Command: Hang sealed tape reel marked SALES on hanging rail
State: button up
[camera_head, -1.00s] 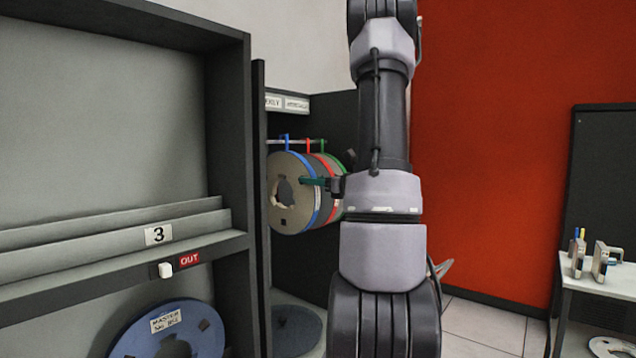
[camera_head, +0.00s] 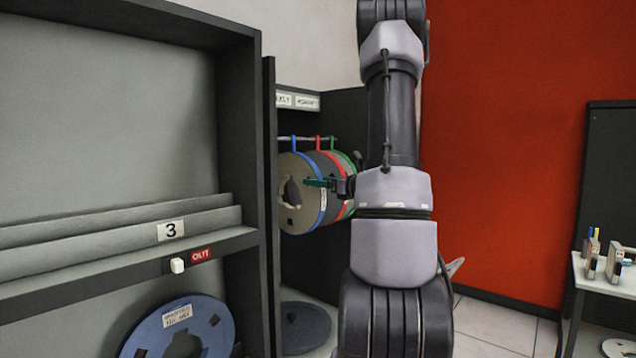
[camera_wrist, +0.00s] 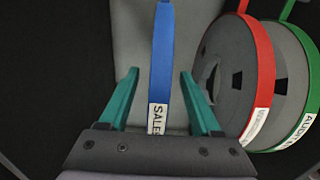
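The SALES reel, a grey disc with a blue band (camera_wrist: 162,60), stands edge-on between my gripper's fingers in the wrist view, its white SALES label near the palm. In the head view the blue-banded reel (camera_head: 291,215) is the front one in the bay, its blue hook up at the hanging rail (camera_head: 306,138). My gripper (camera_wrist: 159,72) is open, with one teal finger on each side of the band and visible gaps to it. My gripper also shows at the reel's side in the head view (camera_head: 312,183). Whether the hook bears on the rail is too small to tell.
A red-banded reel (camera_wrist: 266,70) and a green-banded reel (camera_wrist: 308,125) hang close to the right in the wrist view. A dark upright panel (camera_head: 270,200) borders the bay. A cabinet with a blue reel (camera_head: 150,335) is at left; a small white table (camera_head: 600,275) is at right.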

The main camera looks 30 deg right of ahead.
jog(key=shift+s+f, duration=0.1)
jog(key=v, duration=1)
jog(key=shift+s+d, duration=0.15)
jog(key=shift+s, duration=0.15)
